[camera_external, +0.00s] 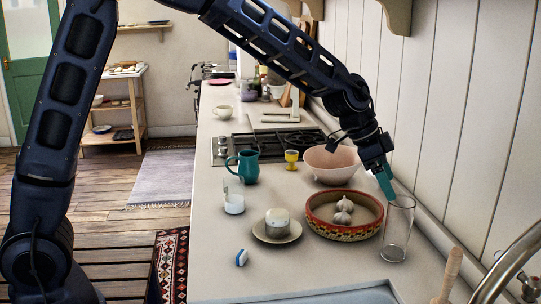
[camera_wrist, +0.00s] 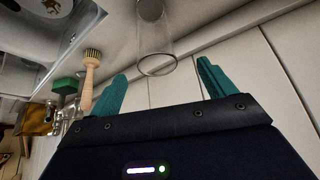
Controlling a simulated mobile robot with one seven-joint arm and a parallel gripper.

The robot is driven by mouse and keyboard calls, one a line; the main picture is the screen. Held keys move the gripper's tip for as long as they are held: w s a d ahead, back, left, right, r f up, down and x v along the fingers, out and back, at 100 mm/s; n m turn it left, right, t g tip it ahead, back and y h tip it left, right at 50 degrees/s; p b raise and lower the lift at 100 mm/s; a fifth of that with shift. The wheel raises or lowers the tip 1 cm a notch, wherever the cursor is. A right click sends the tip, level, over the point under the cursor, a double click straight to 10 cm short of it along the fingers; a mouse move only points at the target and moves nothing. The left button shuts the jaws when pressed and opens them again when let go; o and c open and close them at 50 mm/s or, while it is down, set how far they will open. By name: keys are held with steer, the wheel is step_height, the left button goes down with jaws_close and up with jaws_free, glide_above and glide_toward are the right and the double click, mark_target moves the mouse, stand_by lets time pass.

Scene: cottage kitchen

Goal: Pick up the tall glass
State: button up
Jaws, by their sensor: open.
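The tall glass (camera_external: 397,230) is clear and stands upright on the counter near the wall, right of the red patterned dish. In the wrist view the glass (camera_wrist: 154,35) shows beyond the fingertips, roughly between them, with its round rim nearest to me. My gripper (camera_external: 386,182) points down at the upper part of the glass. Its teal fingers are spread wide with nothing between them in the wrist view (camera_wrist: 158,80). In the external view a finger overlaps the glass's rim; I cannot tell whether it touches.
The red patterned dish (camera_external: 318,223) with garlic stands just left of the glass. A pink bowl (camera_external: 331,167) is behind it. The wall (camera_external: 455,130) is close on the right. A wooden-handled brush (camera_wrist: 91,75) and a sink (camera_external: 350,296) are at the front.

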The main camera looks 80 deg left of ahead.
mark_target(405, 214)
steer(key=shift+d+x, duration=0.2)
steer(key=shift+x, duration=2.25)
steer(key=shift+d+x, duration=0.2)
steer(key=shift+x, duration=2.3)
steer(key=shift+r, duration=0.15)
steer(key=c, duration=1.6)
